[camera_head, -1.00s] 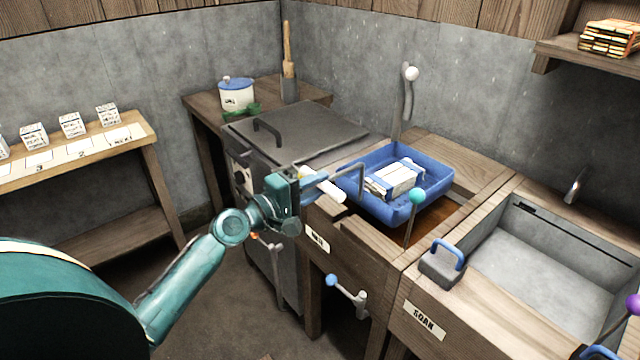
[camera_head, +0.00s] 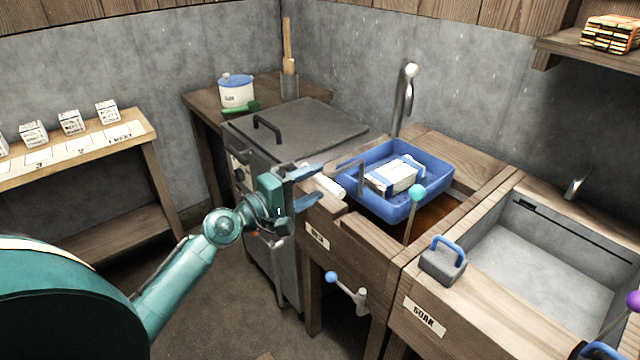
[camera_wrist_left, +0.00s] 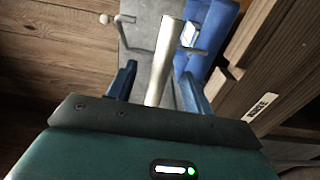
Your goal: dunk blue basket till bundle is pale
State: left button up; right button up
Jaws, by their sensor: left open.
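The blue basket (camera_head: 388,207) sits over the left sink, above brownish liquid (camera_head: 436,228). A white bundle with blue bands (camera_head: 396,177) lies in it; part of its surface is hidden by the basket wall. A grey bent handle (camera_head: 361,178) with a white grip (camera_head: 324,181) reaches from the basket's left side. My left gripper (camera_head: 314,188) is open near the white grip, apart from the basket walls. In the left wrist view the white grip (camera_wrist_left: 164,65) runs between the open fingers; I cannot tell whether they touch it.
A teal-knobbed lever (camera_head: 412,215) stands before the basket. A grey block with a blue handle (camera_head: 443,260) sits on the front ledge. The soak basin (camera_head: 545,265) is at right. A grey lidded unit (camera_head: 297,130) stands left of the basket.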

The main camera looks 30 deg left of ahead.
pick_arm(q)
jog(key=b+v, duration=0.2)
jog(key=v, duration=0.5)
jog(key=shift+s, duration=0.25)
pick_arm(e)
jog(key=shift+f, duration=1.25)
jog(key=shift+r, duration=0.1)
pick_arm(q)
jog(key=s+d+f+m+g+y+p, duration=0.3)
jog(key=s+d+f+m+g+p, duration=0.3)
jog(key=s+d+f+m+p, duration=0.4)
jog(key=s+d+f+m, duration=0.5)
jog(key=d+m, duration=0.1)
jog(key=d, duration=0.1)
jog(key=shift+s+d+f+m, duration=0.25)
jog(key=shift+s+m, duration=0.05)
jog(key=shift+s, duration=0.1)
pick_arm(e)
jog(key=shift+g+h, duration=0.3)
jog(key=shift+h, duration=0.3)
jog(key=r, duration=0.1)
jog(key=d+r, duration=0.1)
jog(key=r, duration=0.1)
jog(key=d+r, duration=0.1)
jog(key=r, duration=0.1)
jog(key=shift+s+r, duration=0.1)
jog(key=shift+s, duration=0.2)
jog(key=shift+a+r, duration=0.1)
jog(key=shift+r, duration=0.05)
